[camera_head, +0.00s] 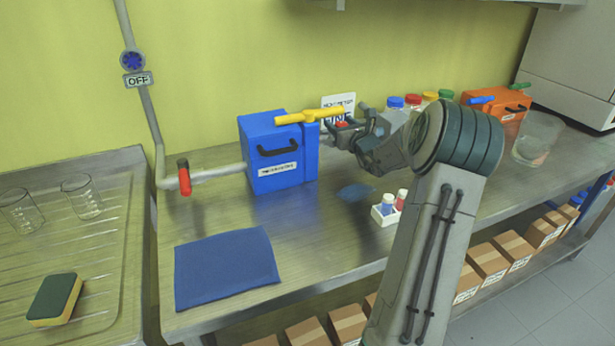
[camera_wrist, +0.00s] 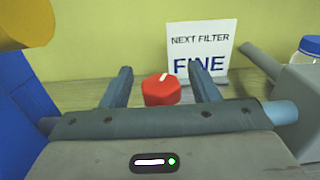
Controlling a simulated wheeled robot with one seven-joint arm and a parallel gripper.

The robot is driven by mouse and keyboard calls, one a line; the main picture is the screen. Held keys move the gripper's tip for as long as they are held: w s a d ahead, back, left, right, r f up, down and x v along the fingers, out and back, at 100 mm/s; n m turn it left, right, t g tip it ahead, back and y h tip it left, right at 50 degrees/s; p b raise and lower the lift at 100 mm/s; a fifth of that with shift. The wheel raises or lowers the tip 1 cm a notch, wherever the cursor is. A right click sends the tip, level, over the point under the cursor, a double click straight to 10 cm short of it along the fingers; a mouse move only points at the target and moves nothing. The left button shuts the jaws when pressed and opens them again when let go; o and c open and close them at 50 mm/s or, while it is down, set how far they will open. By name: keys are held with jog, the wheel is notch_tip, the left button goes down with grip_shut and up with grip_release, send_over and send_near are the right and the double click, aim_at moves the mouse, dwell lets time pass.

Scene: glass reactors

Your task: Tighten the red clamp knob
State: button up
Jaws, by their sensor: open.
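The red clamp knob (camera_wrist: 162,90) is a faceted red knob with a white mark on top. In the wrist view it sits between the two fingers of my gripper (camera_wrist: 161,88), with a visible gap on each side. In the head view the knob (camera_head: 343,125) is a small red patch just right of the blue filter box (camera_head: 270,160). My gripper (camera_head: 345,132) reaches it from the right with open fingers. Whether the fingers are level with the knob is hard to tell.
A yellow handle (camera_head: 308,117) tops the blue box, close to my gripper. A white "NEXT FILTER FINE" sign (camera_wrist: 197,50) stands behind the knob. A small white rack with bottles (camera_head: 385,215) and a blue cloth (camera_head: 226,268) lie in front. Colour-capped jars (camera_head: 412,101) stand at the back.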

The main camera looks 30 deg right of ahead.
jog(key=shift+r+n+y+p, duration=0.3)
jog(key=shift+y+p, duration=0.2)
jog(key=shift+p, duration=0.45)
